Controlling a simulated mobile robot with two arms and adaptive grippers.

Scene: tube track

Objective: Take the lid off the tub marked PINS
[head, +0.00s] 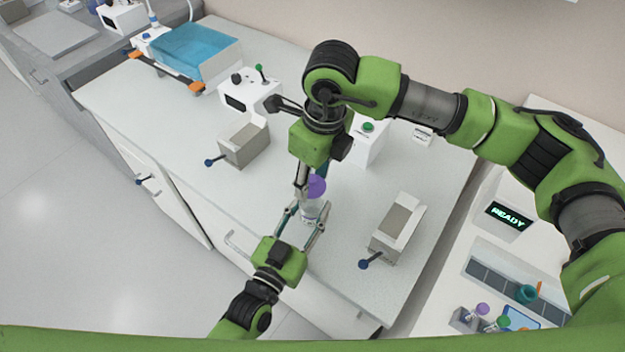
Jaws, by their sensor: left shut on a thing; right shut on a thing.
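A small clear tub (311,209) with a purple lid (317,186) is at the front of the white bench. No PINS marking is readable on it at this size. My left gripper (308,213), reaching in from below, is shut on the tub with a finger on either side. My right gripper (306,187) points down from above and is shut on the purple lid. The lid is at the top of the tub; I cannot tell whether it is seated or slightly raised. My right fingers hide part of the lid.
Grey-white boxes with blue-knobbed levers stand left (243,140) and right (397,230) of the tub. A white device with a green button (370,140) is behind. A blue-covered bath (195,50) is far left. Small lidded containers (482,312) stand lower right.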

